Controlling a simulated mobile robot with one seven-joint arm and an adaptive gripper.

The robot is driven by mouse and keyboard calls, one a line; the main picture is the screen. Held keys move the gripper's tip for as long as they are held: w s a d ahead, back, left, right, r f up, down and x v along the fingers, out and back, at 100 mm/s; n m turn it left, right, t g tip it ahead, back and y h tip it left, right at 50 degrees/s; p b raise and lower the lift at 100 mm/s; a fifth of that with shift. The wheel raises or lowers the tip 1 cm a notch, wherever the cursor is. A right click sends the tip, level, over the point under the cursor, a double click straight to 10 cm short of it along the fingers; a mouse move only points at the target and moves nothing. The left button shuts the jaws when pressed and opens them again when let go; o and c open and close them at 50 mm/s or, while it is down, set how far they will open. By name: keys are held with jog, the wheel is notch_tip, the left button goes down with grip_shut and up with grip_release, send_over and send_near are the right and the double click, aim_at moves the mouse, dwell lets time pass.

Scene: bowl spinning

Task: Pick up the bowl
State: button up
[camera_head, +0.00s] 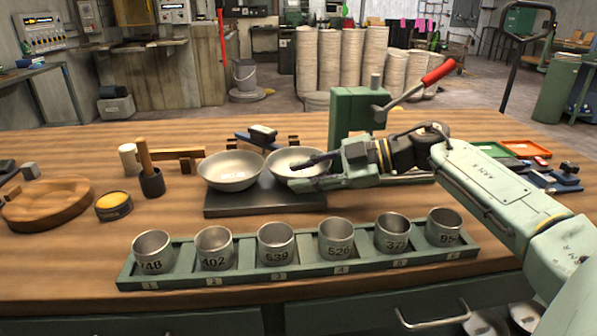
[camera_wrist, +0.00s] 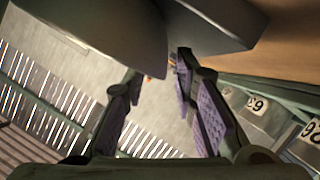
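A bowl (camera_wrist: 110,30), seemingly the right one, fills the upper left there, just beyond the fingertips. I cannot tell whether the fingers touch it.
A green rack (camera_head: 300,268) with several numbered metal cups runs along the front. A green press with a red handle (camera_head: 438,73) stands behind my gripper. A wooden dish (camera_head: 48,203), a yellow-topped tin (camera_head: 113,206) and a mallet (camera_head: 146,158) are at left.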

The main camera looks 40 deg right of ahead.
grip_shut()
dwell(0.7)
